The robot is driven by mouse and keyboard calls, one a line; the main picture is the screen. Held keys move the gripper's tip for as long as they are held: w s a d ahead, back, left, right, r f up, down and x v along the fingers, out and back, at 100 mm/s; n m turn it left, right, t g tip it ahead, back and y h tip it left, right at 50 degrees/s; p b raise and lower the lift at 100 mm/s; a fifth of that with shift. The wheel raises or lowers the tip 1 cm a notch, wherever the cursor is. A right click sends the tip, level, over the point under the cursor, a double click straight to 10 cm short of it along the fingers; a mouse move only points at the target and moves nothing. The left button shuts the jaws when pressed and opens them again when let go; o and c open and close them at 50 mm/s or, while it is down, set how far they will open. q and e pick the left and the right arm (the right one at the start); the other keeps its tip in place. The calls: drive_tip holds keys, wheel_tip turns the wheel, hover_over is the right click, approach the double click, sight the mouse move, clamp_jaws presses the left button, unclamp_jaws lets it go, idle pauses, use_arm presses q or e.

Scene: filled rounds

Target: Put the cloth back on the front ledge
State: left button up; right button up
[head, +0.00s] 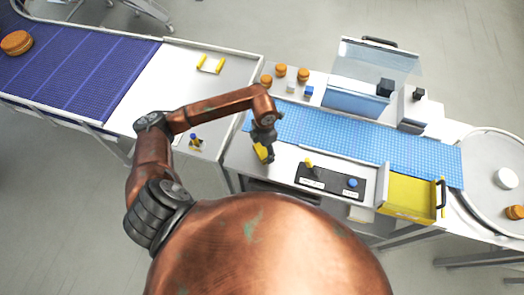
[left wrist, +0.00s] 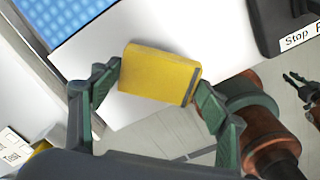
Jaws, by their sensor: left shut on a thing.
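The cloth (left wrist: 160,74) is a folded yellow block with a dark stripe near one end. My left gripper (left wrist: 155,95) is shut on it, with one dark green finger at each end. In the head view the cloth (head: 261,152) shows beside the left gripper (head: 268,156), over the left part of the white front ledge (head: 284,162). In the left wrist view the cloth overlaps the ledge's edge; I cannot tell whether it touches the ledge. A small dark claw (left wrist: 303,88), which may be my right gripper, shows at the right of that view; its opening is unclear.
A dark control panel (head: 330,180) with a yellow knob and a blue button stands right of the cloth. A yellow bin (head: 408,197) is farther right. A blue belt (head: 350,140) runs behind the ledge. A white side table (head: 165,88) lies left, across a gap.

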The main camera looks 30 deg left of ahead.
sight(262, 149)
use_arm(q)
drive_tip(key=shift+w+a+f, duration=0.1)
drive_tip(key=shift+a+f, duration=0.2)
drive_tip(key=shift+f, duration=0.1)
drive_tip(key=f+p, duration=0.1)
drive_tip(key=f, duration=0.2)
drive_tip(key=shift+a+p, duration=0.2)
drive_tip(key=shift+p, duration=0.1)
drive_tip(key=shift+w+f, duration=0.1)
drive_tip(key=shift+f, duration=0.2)
drive_tip(key=shift+f, duration=0.1)
drive_tip(key=shift+f+b, duration=0.15)
drive_tip(key=shift+b, duration=0.15)
drive_tip(key=o, duration=1)
drive_tip(key=shift+r, duration=0.2)
